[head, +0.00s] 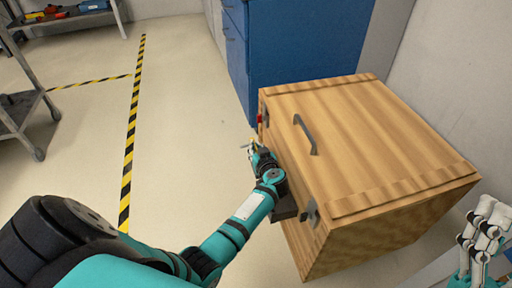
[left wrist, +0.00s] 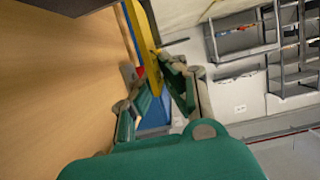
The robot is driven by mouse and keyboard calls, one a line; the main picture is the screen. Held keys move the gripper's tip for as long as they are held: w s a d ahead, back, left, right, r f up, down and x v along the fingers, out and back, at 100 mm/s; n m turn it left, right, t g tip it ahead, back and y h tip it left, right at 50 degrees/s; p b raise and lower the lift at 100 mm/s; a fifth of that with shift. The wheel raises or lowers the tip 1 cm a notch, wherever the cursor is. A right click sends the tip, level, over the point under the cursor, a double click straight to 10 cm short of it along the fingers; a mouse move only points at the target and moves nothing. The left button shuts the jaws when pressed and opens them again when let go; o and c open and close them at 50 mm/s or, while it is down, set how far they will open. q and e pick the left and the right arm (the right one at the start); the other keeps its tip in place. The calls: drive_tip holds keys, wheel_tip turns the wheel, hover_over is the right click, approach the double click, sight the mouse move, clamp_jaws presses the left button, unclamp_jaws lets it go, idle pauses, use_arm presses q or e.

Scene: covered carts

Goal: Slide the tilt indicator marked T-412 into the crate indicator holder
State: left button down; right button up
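The wooden crate (head: 390,135) stands at centre right with a grey handle on its lid. My left gripper (head: 254,150) is beside the crate's left side, and its fingers (left wrist: 165,88) are shut on a thin yellow piece, apparently the tilt indicator (left wrist: 146,50). The crate wall (left wrist: 60,90) fills the left of the wrist view. I cannot make out the indicator holder. My right gripper (head: 486,222) is at the lower right, away from the crate; its finger gap is unclear.
A blue cabinet (head: 300,50) stands behind the crate. A small red part (head: 261,118) is on the crate's left side near its far corner. A grey cart (head: 20,110) stands at the far left. The floor with striped tape (head: 130,130) is clear between.

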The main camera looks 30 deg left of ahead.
use_arm(q)
drive_tip(key=shift+p, duration=0.35)
use_arm(e)
drive_tip(key=shift+w+a+f+g+h, duration=0.2)
drive_tip(key=shift+w+f+g+h, duration=0.4)
drive_tip(key=shift+w+f+g, duration=0.75)
use_arm(q)
drive_tip(key=shift+f, duration=0.15)
use_arm(e)
drive_tip(key=shift+t, duration=0.25)
use_arm(q)
drive_tip(key=shift+f, duration=0.4)
use_arm(e)
drive_tip(key=shift+s+d+r+t+y, duration=0.1)
drive_tip(key=shift+s+r+t+y, duration=0.35)
drive_tip(key=shift+s+r, duration=0.2)
use_arm(q)
drive_tip(key=shift+f, duration=0.1)
use_arm(e)
drive_tip(key=shift+s+r, duration=0.15)
